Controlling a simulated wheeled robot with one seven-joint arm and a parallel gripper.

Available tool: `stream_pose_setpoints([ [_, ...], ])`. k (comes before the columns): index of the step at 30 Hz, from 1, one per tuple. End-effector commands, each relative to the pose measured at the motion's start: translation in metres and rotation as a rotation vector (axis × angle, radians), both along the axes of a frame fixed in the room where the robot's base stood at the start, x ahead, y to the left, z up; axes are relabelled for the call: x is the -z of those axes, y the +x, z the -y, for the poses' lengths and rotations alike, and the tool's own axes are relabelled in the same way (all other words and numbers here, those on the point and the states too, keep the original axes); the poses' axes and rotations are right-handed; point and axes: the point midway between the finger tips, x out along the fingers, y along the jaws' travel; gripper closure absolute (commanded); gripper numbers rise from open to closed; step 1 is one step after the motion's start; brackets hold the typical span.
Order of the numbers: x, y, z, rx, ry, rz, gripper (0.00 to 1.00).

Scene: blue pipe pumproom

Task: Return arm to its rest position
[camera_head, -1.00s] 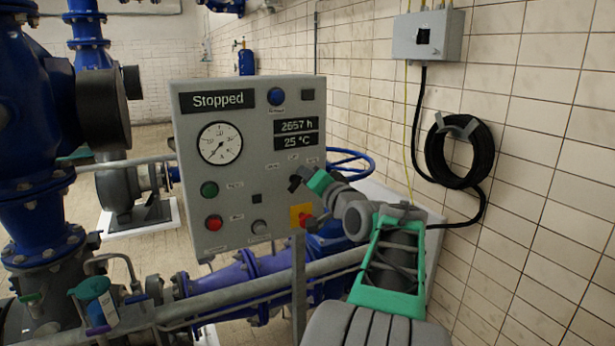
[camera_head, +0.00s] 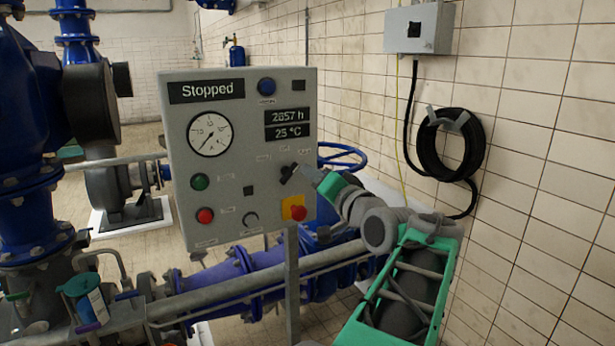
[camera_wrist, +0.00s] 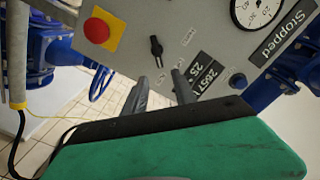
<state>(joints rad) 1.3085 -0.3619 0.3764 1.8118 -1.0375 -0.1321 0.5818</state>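My gripper (camera_head: 304,171) is in front of the right side of the grey control panel (camera_head: 228,130). The wrist view shows its two dark fingers (camera_wrist: 160,78) apart, with nothing between them. A black rotary switch (camera_wrist: 156,50) on the panel lies just beyond the fingertips in that view, and the fingers look clear of it. My arm is bent, reaching in from the lower right of the head view. The panel display reads "Stopped" (camera_head: 207,90).
The panel carries a gauge (camera_head: 211,134), a green button (camera_head: 200,182), a red button (camera_head: 205,216) and a red emergency stop (camera_head: 298,213) on yellow. Blue pipes (camera_head: 235,270) run below. The tiled wall (camera_head: 540,190) with a coiled black hose (camera_head: 452,145) is at right.

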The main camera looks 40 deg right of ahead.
Motion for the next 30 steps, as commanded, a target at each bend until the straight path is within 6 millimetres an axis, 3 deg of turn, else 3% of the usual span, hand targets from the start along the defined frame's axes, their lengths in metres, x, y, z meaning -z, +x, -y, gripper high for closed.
stream_pose_setpoints([
  [10,0.0,0.0,0.0,-0.001,-0.001,-0.001,0.67],
  [14,0.014,0.017,-0.021,-0.033,-0.011,-0.066,0.67],
  [17,0.048,0.047,-0.069,-0.107,-0.042,-0.216,0.67],
  [18,0.067,0.058,-0.096,-0.148,-0.064,-0.298,0.67],
  [22,0.135,0.065,-0.189,-0.303,-0.16,-0.587,0.67],
  [25,0.186,0.04,-0.258,-0.44,-0.258,-0.815,0.67],
  [27,0.217,0.009,-0.299,-0.539,-0.335,-0.97,0.67],
  [30,0.249,-0.04,-0.336,-0.657,-0.432,-1.149,0.67],
])
